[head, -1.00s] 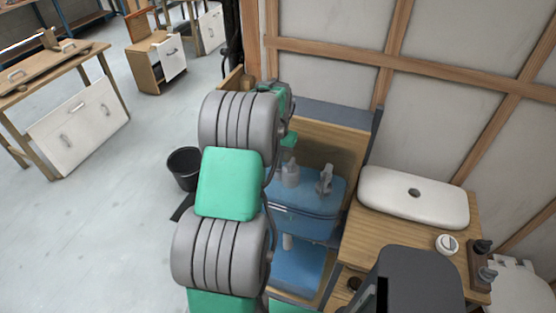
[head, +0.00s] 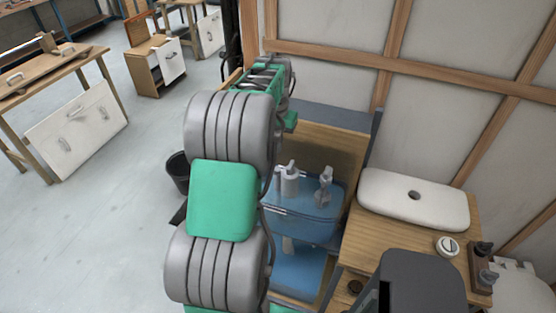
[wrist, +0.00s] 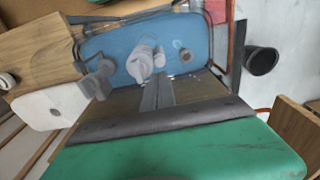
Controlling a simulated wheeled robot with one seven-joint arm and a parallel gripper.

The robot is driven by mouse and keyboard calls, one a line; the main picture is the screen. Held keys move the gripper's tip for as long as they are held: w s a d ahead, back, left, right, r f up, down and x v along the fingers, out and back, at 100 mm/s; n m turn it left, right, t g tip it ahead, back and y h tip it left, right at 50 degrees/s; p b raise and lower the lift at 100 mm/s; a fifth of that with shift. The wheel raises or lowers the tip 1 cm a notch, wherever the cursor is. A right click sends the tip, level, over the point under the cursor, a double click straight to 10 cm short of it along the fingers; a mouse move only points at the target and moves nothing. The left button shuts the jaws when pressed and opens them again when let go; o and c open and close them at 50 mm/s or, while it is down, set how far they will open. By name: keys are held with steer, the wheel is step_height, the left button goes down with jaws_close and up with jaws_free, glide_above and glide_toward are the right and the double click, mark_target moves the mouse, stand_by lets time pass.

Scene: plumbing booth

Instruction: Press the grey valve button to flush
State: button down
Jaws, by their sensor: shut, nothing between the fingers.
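The blue see-through tank (head: 315,232) stands in a wooden booth, right of my arm in the head view. Inside it stand a pale grey valve (head: 289,180) and a second grey fitting (head: 325,188). In the wrist view the tank (wrist: 115,48) is seen from above, with the grey valve (wrist: 146,63) near its middle and the second fitting (wrist: 100,72) to the left. My gripper (wrist: 158,80) is shut and empty; its tips appear just below the valve in that view. I cannot tell whether they touch it. The head view does not show the fingertips clearly.
The panelled wall stands behind. A black bucket (head: 178,172) is on the floor left of my arm.

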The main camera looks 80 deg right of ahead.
steer(key=shift+r, duration=2.25)
steer(key=w+a+r+n+t+h, duration=0.15)
steer(key=w+a+n, duration=0.25)
steer(key=w+a, duration=0.75)
steer(key=w+a+r+n, duration=0.3)
steer(key=w+a+n, duration=0.2)
steer(key=w+a, duration=0.65)
steer(key=a+f+n+t+y, duration=0.2)
steer(key=a+n, duration=0.8)
steer(key=a, duration=2)
steer(key=shift+s+f+t, duration=0.2)
steer(key=shift+f+t, duration=0.15)
steer(key=shift+f, duration=0.55)
